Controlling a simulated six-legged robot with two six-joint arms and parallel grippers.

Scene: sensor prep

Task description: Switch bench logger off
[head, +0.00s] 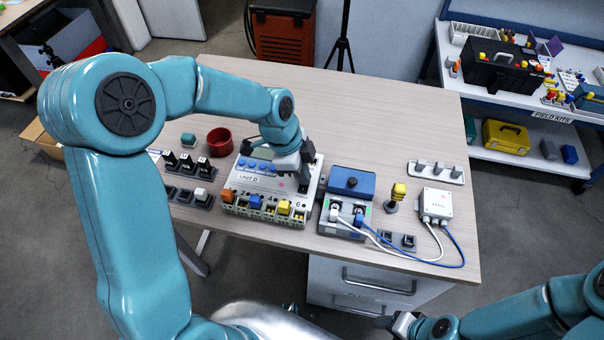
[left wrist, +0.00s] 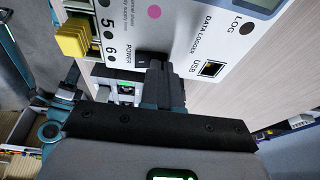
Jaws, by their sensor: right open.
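The bench logger (head: 268,190) is a white box marked "UNIT D" on the table, with blue buttons on top and coloured plugs along its front. The left wrist view shows its panel (left wrist: 181,40) close up, with POWER, USB, DATA LOGGER and LOG labels. A dark switch (left wrist: 148,58) sits beside the POWER label. My left gripper (head: 304,183) is over the logger's right side; in the left wrist view its dark fingers (left wrist: 163,72) look shut together, with tips at or very near the switch. Contact cannot be told. My right gripper (head: 394,322) is open and empty, off the table's front edge.
Right of the logger stand a blue-topped box (head: 350,185), a yellow plug (head: 397,193) and a white box (head: 436,205) with cables. A red cup (head: 219,142) and black switch blocks (head: 187,163) are left. The table's back right is clear.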

